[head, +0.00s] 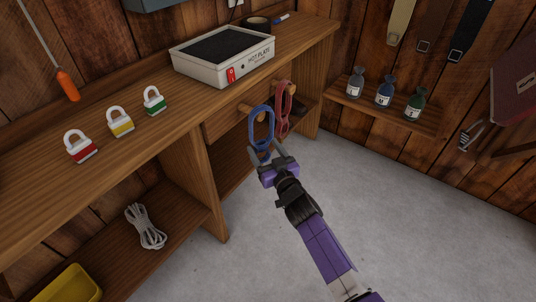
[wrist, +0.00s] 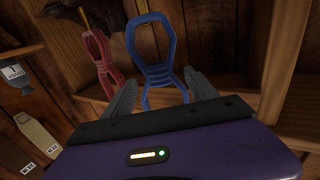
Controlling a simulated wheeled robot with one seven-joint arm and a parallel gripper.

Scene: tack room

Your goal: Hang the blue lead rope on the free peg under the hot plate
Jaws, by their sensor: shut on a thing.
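The blue lead rope (head: 271,126) is a looped bundle, held upright by my gripper (head: 266,154) just in front of the bench under the hot plate (head: 208,66). My gripper is shut on its lower part; the upper loop stands clear above the fingers. A wooden peg (head: 244,108) sticks out from the bench front beside the top of the loop. I cannot tell whether the loop is around it. A red rope (head: 283,108) hangs on the right, close to the blue one. The wrist view shows the blue rope (wrist: 158,72) between my fingertips (wrist: 160,90) and the red rope (wrist: 103,62) to its left.
Red, yellow and green padlocks (head: 121,122) stand on the bench top (head: 60,180). A white rope coil (head: 146,227) and a yellow bin (head: 72,285) are on the lower shelf. Several bottles (head: 384,93) stand on a shelf at right. The grey floor is clear.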

